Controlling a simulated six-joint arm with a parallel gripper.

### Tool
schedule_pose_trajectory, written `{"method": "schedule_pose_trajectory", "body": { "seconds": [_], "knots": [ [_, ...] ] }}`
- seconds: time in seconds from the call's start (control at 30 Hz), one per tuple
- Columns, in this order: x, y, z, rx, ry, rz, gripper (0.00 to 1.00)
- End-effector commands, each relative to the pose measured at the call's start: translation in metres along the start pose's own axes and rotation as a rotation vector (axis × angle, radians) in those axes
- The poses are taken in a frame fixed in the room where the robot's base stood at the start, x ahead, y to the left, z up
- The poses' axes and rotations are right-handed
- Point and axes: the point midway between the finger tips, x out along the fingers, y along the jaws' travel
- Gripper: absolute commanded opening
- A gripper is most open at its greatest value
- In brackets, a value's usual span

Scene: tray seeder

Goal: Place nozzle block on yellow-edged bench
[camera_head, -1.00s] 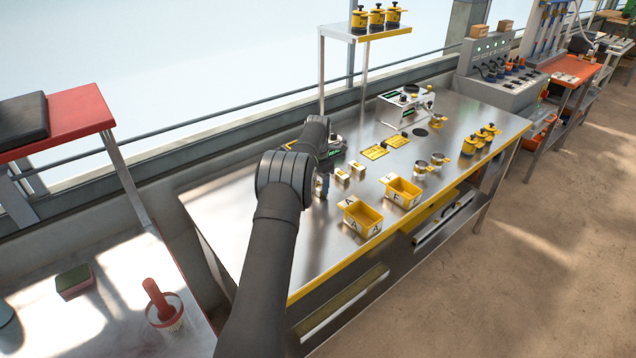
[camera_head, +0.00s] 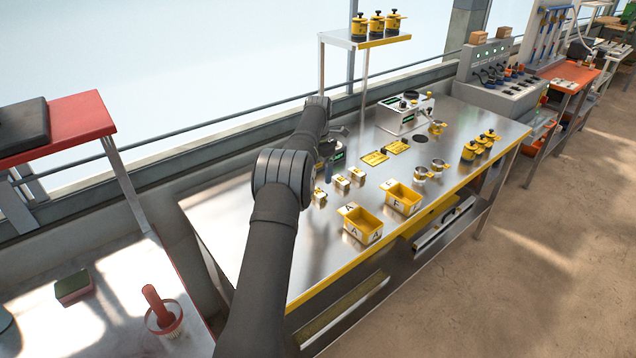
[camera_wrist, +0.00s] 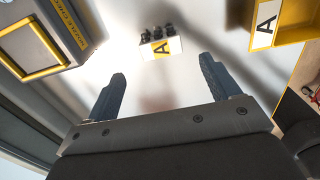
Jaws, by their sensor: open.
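A nozzle block, a small pale block with a yellow "A" label and dark nozzles on top (camera_wrist: 160,47), stands on the bare metal top of the yellow-edged bench (camera_head: 275,235). It appears in the head view as the nearest of the small blocks (camera_head: 319,195). In the wrist view my gripper (camera_wrist: 162,70) is open, its two blue fingers apart with nothing between them. The block lies beyond the fingertips, clear of both. In the head view my arm hides part of the gripper.
Two similar blocks (camera_head: 341,182) (camera_head: 357,174) stand close by. Yellow bins marked A (camera_head: 362,236) and F (camera_head: 408,205) sit near the front edge. A grey device with a yellow frame (camera_wrist: 35,45) stands beside the block. The bench's near left is clear.

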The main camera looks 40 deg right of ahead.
Motion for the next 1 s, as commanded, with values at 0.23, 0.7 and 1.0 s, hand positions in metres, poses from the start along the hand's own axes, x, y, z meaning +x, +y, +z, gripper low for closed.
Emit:
{"method": "schedule_pose_trajectory", "body": {
  "seconds": [0.23, 0.7, 1.0],
  "knots": [
    [-0.035, 0.0, 0.0, -0.001, -0.001, 0.001, 0.81],
    [-0.038, 0.0, 0.0, -0.001, 0.001, 0.0, 0.81],
    [0.0, -0.001, -0.001, 0.0, 0.003, -0.003, 0.81]
  ]
}}
